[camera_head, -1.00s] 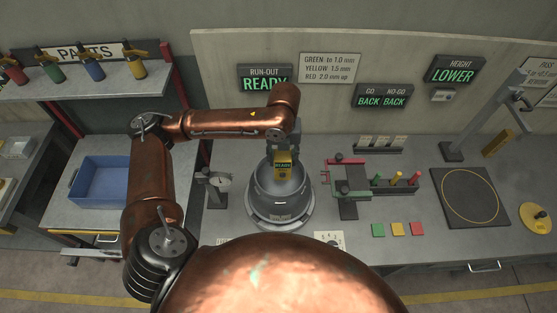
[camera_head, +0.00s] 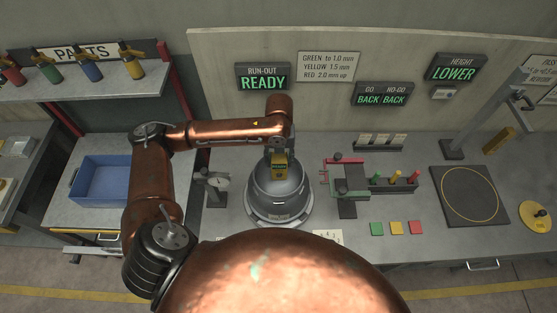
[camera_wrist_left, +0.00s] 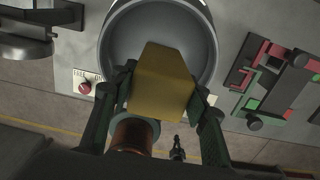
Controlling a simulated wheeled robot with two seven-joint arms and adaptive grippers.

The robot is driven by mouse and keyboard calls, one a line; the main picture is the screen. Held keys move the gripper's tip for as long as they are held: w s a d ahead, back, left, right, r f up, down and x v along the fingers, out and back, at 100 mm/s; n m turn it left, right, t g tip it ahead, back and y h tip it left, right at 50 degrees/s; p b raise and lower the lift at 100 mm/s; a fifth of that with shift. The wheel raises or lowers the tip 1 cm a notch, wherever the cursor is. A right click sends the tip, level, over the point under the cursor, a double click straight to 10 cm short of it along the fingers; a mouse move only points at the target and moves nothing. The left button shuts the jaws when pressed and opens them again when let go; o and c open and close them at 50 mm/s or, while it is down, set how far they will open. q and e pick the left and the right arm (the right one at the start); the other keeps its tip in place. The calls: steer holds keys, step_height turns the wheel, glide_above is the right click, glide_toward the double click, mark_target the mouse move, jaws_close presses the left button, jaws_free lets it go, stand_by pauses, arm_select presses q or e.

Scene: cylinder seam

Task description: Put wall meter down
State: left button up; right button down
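In the left wrist view the cylinder's rim (camera_wrist_left: 205,45) curves around the meter's far side. The gap between meter and cylinder wall cannot be told. My right gripper is not in view.
A dial gauge (camera_head: 216,183) stands just left of the cylinder. A red and green gauge fixture (camera_head: 346,181) stands to its right, with coloured tiles (camera_head: 397,228) in front. Further right are a dark mat (camera_head: 469,195) and a height stand (camera_head: 455,150). A blue bin (camera_head: 103,180) is at left.

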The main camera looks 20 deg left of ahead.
mark_target(278, 157)
arm_select(q)
steer(key=o, duration=0.4)
steer(key=shift+s+r, duration=0.1)
steer(key=shift+s, duration=0.25)
steer(key=shift+w, duration=0.25)
steer(key=shift+r, duration=0.2)
step_height(278, 157, up, 4)
steer(key=shift+s+r+b, duration=0.1)
steer(key=shift+r+b, duration=0.1)
steer(key=shift+b, duration=0.2)
step_height(278, 157, up, 7)
steer(key=shift+f+b, duration=0.1)
steer(key=shift+b, duration=0.3)
steer(key=shift+r, duration=0.3)
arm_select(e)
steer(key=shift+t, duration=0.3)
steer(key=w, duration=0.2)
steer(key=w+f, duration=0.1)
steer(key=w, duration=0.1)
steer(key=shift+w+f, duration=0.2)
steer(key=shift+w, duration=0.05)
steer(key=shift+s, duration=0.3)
